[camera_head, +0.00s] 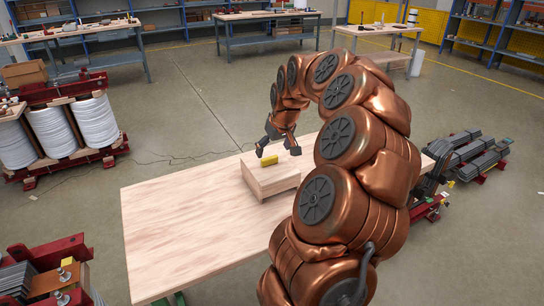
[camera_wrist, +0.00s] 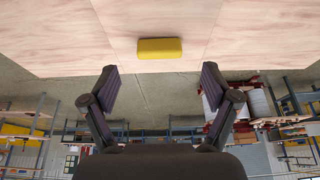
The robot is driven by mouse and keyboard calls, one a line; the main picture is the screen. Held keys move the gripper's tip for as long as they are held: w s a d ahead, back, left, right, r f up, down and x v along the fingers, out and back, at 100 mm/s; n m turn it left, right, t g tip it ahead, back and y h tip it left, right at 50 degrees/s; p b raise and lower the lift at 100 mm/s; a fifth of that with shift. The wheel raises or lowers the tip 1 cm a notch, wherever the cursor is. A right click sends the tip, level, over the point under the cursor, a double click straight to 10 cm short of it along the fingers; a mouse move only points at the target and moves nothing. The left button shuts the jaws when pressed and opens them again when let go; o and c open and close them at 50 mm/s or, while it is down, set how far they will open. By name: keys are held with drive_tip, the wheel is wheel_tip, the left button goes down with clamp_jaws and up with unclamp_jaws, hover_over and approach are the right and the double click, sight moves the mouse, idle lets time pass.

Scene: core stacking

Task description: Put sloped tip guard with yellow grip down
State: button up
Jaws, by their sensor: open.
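A small yellow block-shaped piece (camera_head: 264,160) lies on top of a pale wooden box (camera_head: 275,187) on the table. In the wrist view the yellow piece (camera_wrist: 160,48) rests near the edge of a pale wooden surface. I take it for the tip guard's yellow grip; no separate sloped part can be made out. My gripper (camera_head: 277,149) is open and empty, just above the box by the yellow piece. In the wrist view my two fingertips (camera_wrist: 160,74) are spread wide apart, with the yellow piece beyond them, centred and apart from both.
The wooden table (camera_head: 180,235) is bare to the left of the box. Red racks with white coils (camera_head: 52,130) stand on the floor at left, and dark metal bars (camera_head: 470,152) lie at right. Workbenches (camera_head: 265,30) and shelves line the back.

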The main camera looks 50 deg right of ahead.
drive_tip(key=v, duration=0.7)
drive_tip(key=s+a+f+n+g+y, duration=0.1)
drive_tip(key=s+a+n, duration=0.15)
drive_tip(key=a, duration=1.05)
drive_tip(key=s+a+f+n+g+y, duration=0.1)
drive_tip(key=s+a+f+g, duration=0.15)
drive_tip(key=a, duration=1.15)
drive_tip(key=s+a+f+g, duration=0.1)
drive_tip(key=s+a+f, duration=0.1)
drive_tip(key=s, duration=0.5)
drive_tip(key=s+a+f+g, duration=0.1)
drive_tip(key=s+a+f, duration=0.1)
drive_tip(key=s+a, duration=0.2)
drive_tip(key=s+a+f+g, duration=0.1)
drive_tip(key=s+a+f, duration=0.2)
drive_tip(key=s, duration=0.6)
drive_tip(key=shift+s+a+h, duration=0.3)
drive_tip(key=shift+s+a, duration=0.1)
drive_tip(key=shift+a, duration=0.25)
drive_tip(key=s+p+v, duration=0.2)
drive_tip(key=p+v, duration=0.9)
drive_tip(key=v, duration=0.1)
drive_tip(key=shift+w+r+p, duration=0.15)
drive_tip(key=shift+r+p, duration=0.2)
drive_tip(key=shift+r, duration=0.25)
